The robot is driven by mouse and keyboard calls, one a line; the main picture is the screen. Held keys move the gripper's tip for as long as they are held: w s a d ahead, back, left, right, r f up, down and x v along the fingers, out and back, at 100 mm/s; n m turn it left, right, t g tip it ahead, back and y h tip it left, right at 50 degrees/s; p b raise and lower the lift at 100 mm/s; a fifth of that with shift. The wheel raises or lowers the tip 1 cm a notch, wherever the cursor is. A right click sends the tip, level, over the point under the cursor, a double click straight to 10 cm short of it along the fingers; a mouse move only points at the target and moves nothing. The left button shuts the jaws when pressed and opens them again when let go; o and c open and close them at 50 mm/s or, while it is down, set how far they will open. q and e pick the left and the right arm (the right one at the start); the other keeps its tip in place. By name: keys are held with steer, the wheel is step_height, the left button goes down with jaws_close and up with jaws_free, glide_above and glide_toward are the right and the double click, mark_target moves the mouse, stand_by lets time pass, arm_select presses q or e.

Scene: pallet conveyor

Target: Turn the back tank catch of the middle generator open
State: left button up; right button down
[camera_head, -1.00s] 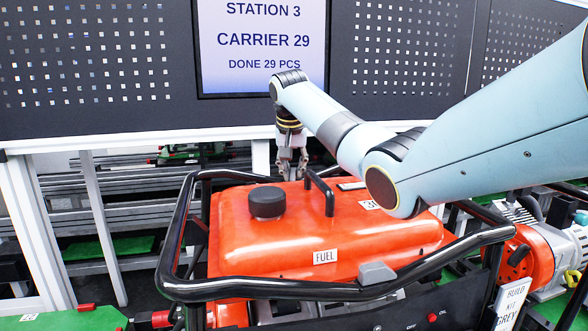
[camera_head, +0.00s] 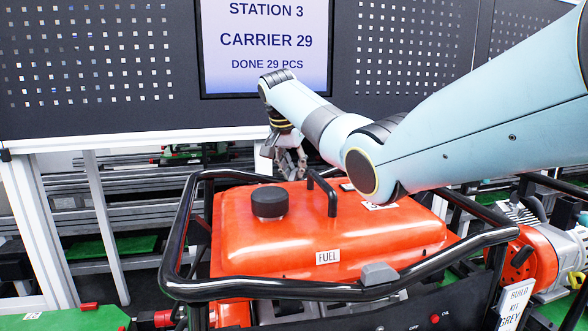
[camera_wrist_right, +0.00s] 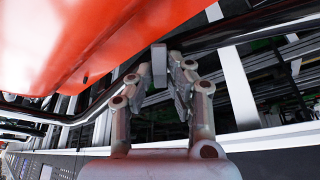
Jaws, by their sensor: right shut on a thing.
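The middle generator has an orange fuel tank (camera_head: 300,240) with a black cap (camera_head: 269,203) and a black handle, inside a black tube frame (camera_head: 174,240). My right gripper (camera_head: 292,165) is at the back edge of the tank, its fingers tilted. In the right wrist view the right gripper (camera_wrist_right: 163,72) is shut on the small grey back catch (camera_wrist_right: 159,62), beside the black frame tube. The back catch cannot be made out in the head view. A similar grey front catch (camera_head: 379,274) sits at the front rail. My left gripper is not in view.
A dark perforated panel with a station screen (camera_head: 264,42) stands behind. Another orange generator part (camera_head: 536,250) is at the right, near a "BUILD KIT GREY" card (camera_head: 514,302). Grey conveyor rails (camera_head: 140,215) run behind the frame.

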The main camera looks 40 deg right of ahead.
steer(key=shift+r, duration=0.1)
steer(key=c, duration=1.3)
jaws_free()
